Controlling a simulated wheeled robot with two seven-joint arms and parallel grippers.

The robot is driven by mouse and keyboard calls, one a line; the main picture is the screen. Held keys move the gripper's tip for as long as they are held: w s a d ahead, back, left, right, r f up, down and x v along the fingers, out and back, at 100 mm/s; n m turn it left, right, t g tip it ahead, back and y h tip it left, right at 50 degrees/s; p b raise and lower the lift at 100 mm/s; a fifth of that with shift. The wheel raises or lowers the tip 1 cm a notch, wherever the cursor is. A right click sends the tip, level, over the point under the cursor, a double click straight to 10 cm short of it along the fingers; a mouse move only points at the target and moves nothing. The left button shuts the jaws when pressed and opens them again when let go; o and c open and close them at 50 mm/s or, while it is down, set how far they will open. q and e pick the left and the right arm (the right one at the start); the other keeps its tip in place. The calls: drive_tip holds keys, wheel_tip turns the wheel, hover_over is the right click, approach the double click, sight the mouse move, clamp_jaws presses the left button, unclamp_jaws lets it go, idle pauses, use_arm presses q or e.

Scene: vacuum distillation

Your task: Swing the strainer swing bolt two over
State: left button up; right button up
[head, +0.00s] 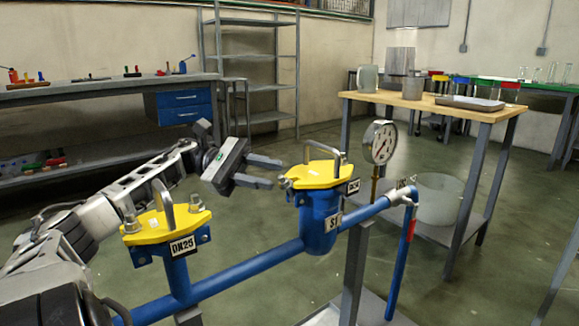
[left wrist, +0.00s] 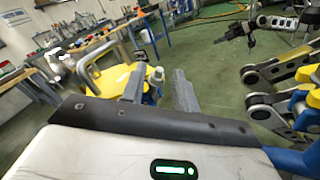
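The blue strainer (head: 318,222), tagged S1, stands upright on the pipe with a yellow lid (head: 318,175) and a metal handle on top. A small swing bolt (head: 286,183) shows at the lid's left edge. My left gripper (head: 279,173) is left of the lid, its two fingers apart and pointing at that bolt. In the left wrist view the yellow lid (left wrist: 108,92) lies beyond the fingers, and a metal bolt (left wrist: 155,76) appears between the open fingers (left wrist: 156,84). I cannot tell whether they touch it. A dark gripper (left wrist: 240,31), apparently my right one, is small at the upper right.
A second yellow-topped fitting (head: 168,224), tagged DN25, stands on the same blue pipe (head: 245,270). A pressure gauge (head: 380,142) and a red-handled valve lever (head: 411,222) are right of the strainer. A wooden-topped table (head: 440,105) with vessels stands behind.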

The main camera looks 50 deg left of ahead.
sight(280, 176)
use_arm(q)
drive_tip(key=shift+p+x, duration=0.55)
drive_tip(key=shift+x, duration=2.15)
clamp_jaws()
